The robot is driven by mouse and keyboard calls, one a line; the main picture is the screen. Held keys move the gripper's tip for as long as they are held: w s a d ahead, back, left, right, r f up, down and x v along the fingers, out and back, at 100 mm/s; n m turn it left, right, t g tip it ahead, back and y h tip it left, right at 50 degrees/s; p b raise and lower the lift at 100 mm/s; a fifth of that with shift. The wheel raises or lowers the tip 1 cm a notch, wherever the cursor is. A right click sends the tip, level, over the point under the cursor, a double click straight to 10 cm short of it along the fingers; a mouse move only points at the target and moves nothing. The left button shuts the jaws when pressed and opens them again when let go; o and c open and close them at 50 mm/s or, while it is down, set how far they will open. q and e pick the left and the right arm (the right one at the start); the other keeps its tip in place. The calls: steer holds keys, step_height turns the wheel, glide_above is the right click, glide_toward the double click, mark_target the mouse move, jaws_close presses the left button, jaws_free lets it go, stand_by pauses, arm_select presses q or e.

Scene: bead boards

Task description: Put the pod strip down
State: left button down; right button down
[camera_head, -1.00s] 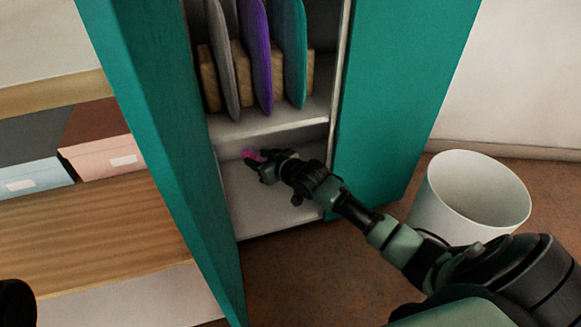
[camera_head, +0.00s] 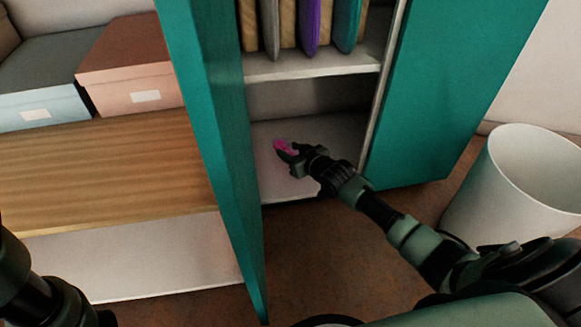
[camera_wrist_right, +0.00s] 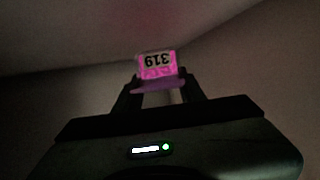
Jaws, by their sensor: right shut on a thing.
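The pod strip is a small bright pink piece (camera_head: 284,146). In the right wrist view the strip (camera_wrist_right: 157,64) shows a pale label reading 319, upside down, and sits between the fingertips. My right gripper (camera_head: 291,153) is shut on it, inside the lower compartment of the teal cabinet, over the pale bottom shelf (camera_head: 330,135). I cannot tell whether the strip touches the shelf. My left arm shows at the lower left of the head view; its gripper fingers are not visible.
The cabinet's teal doors stand open at left (camera_head: 200,100) and right (camera_head: 450,90). A shelf above (camera_head: 320,65) holds upright grey, purple and teal boards. A white bin (camera_head: 520,185) stands at right. A blue box (camera_head: 40,105) and a pink box (camera_head: 135,85) sit on the wooden bench (camera_head: 100,170).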

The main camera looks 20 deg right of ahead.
step_height(320, 180, down, 4)
steer(key=b, duration=0.3)
steer(key=shift+f, duration=0.25)
steer(key=shift+r, duration=0.2)
steer(key=shift+f, duration=0.1)
steer(key=c, duration=0.9)
jaws_free()
steer(key=shift+o, duration=0.2)
